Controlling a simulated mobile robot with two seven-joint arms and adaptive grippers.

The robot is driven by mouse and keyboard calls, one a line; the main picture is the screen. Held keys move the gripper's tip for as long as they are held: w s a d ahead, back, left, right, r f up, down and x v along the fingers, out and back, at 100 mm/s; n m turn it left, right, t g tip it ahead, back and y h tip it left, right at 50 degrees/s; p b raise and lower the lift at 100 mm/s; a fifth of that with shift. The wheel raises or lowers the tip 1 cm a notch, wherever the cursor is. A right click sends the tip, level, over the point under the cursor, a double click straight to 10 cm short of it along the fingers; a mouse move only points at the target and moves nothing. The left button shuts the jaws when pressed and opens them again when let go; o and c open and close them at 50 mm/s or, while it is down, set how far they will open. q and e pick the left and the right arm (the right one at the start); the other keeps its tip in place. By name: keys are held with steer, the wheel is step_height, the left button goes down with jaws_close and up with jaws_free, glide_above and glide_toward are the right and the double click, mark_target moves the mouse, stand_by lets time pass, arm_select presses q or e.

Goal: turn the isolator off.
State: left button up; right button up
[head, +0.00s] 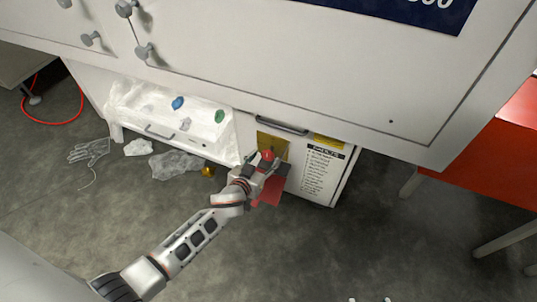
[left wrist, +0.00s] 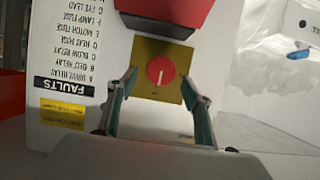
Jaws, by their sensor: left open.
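The isolator is a round red knob with a white mark on a yellow plate, low on the white machine's front. In the head view the red knob (head: 267,155) shows just beyond my left gripper (head: 268,168), and part of the yellow plate (head: 272,141) shows above it. In the left wrist view, which is upside down, the red knob (left wrist: 160,71) lies between the two fingers of my left gripper (left wrist: 160,84). The white mark runs up and down in that picture. The fingers are apart and hold nothing; contact with the knob cannot be told. My right gripper is not seen.
A dark red block (left wrist: 165,14) sits just below the isolator plate. A faults label (head: 318,171) is right of the isolator in the head view. A bar handle (head: 276,125) is above it. An open film-lined tray (head: 165,112) is to the left. Loose film (head: 176,164) lies on the floor.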

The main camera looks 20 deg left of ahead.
mark_target(267, 156)
arm_select(q)
steer(key=w+f, duration=0.1)
steer(key=w+f+b, duration=0.1)
steer(key=shift+w, duration=0.3)
steer(key=shift+w+r, duration=0.15)
steer(key=shift+w, duration=0.45)
steer(key=c, duration=1.1)
